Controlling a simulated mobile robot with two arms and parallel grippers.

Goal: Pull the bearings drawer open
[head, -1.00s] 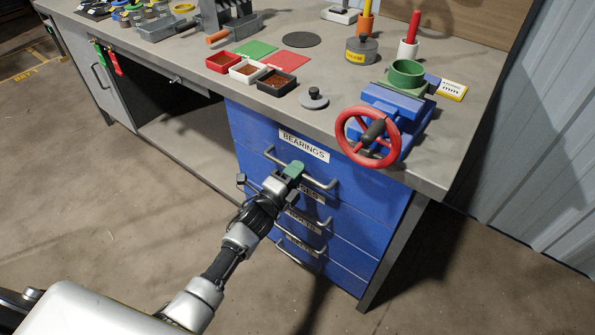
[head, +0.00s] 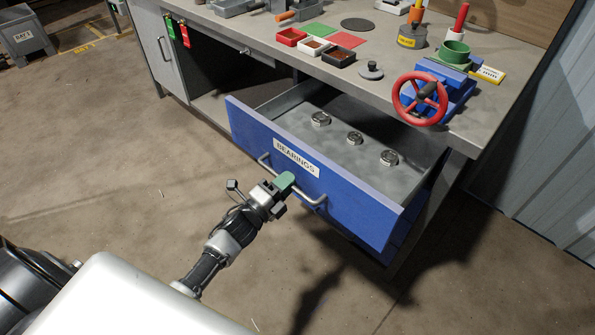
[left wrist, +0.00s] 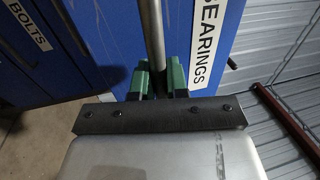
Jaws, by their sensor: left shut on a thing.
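The blue bearings drawer (head: 350,197), with a white BEARINGS label (head: 296,158), stands well out from the bench in the head view. Three metal bearings (head: 354,138) lie apart on its grey floor. My left gripper (head: 285,182), with green fingertips, is shut on the drawer's bar handle (head: 313,201) near its middle. In the left wrist view the green fingers (left wrist: 160,80) sit on either side of the grey handle bar (left wrist: 153,35), beside the label (left wrist: 208,40). My right gripper is not in view.
The grey workbench top (head: 385,70) is above the drawer. A blue vise-like device with a red handwheel (head: 420,98) stands at its right front edge. Small parts trays (head: 314,46) and a grey knobbed disc (head: 371,70) are near the edge. Open floor lies in front.

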